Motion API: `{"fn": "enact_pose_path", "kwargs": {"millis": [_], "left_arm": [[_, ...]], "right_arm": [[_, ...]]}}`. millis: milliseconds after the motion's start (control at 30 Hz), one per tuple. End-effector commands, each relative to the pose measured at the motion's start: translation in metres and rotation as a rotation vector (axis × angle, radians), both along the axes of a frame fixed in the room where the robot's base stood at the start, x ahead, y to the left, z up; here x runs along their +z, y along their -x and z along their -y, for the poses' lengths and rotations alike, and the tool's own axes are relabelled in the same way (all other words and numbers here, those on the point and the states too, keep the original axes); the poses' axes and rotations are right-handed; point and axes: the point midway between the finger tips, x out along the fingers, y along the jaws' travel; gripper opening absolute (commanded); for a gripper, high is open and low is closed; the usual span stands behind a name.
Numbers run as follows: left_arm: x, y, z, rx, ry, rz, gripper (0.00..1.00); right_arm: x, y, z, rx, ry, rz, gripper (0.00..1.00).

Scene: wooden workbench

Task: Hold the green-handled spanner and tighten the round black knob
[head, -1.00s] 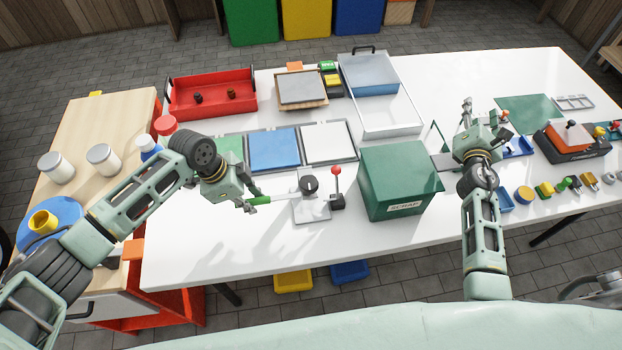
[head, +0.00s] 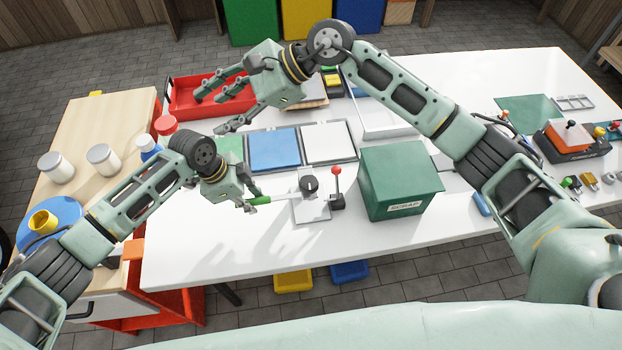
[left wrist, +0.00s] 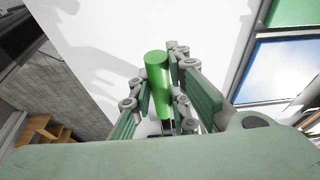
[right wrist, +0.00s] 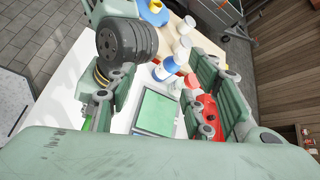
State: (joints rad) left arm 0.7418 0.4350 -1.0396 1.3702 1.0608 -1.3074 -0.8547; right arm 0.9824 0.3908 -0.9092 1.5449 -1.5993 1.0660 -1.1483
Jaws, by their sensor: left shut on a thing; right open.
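The green-handled spanner (head: 261,200) lies level over the front of the white bench, its pale shaft reaching right to the grey fixture. My left gripper (head: 249,203) is shut on its green handle, which also shows between the fingers in the left wrist view (left wrist: 157,85). The round black knob (head: 309,184) stands on the grey fixture plate (head: 312,212); whether the spanner's head touches it is too small to tell. My right gripper (head: 210,112) is open and empty, above the bench's back left by the red tray. Its spread fingers show in the right wrist view (right wrist: 165,90).
A red-topped lever (head: 336,175) stands just right of the knob. The green scrap box (head: 400,180) is further right. Blue (head: 274,150) and white (head: 327,143) panels lie behind. My right arm crosses over the bench. The front left surface is clear.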

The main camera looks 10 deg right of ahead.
Motion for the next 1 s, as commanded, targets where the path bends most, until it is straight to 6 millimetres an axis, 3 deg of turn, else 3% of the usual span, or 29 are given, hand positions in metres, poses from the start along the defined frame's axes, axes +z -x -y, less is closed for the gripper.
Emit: {"fn": "enact_pose_path", "kwargs": {"millis": [67, 200, 400, 500, 733, 1000], "left_arm": [[-0.001, 0.001, -0.001, -0.002, -0.003, -0.003, 0.0], [-0.001, 0.001, -0.001, -0.002, -0.003, -0.003, 0.0], [-0.001, 0.001, -0.001, -0.002, -0.004, -0.004, 0.0], [-0.001, 0.001, -0.001, -0.002, -0.004, -0.004, 0.0], [-0.001, 0.001, -0.001, -0.002, -0.004, -0.004, 0.0], [-0.001, 0.001, -0.001, -0.003, -0.004, -0.003, 0.0]], "right_arm": [[-0.026, 0.019, 0.013, 0.096, 0.204, 0.032, 0.47], [-0.067, 0.039, 0.061, 0.216, 0.543, 0.056, 0.47], [-0.091, 0.047, 0.131, 0.293, 0.882, 0.059, 0.47], [-0.094, 0.048, 0.151, 0.306, 0.966, 0.055, 0.47], [-0.114, 0.049, 0.161, 0.314, 1.008, 0.047, 0.47], [-0.168, 0.05, 0.16, 0.314, 1.003, 0.046, 0.47]]}}
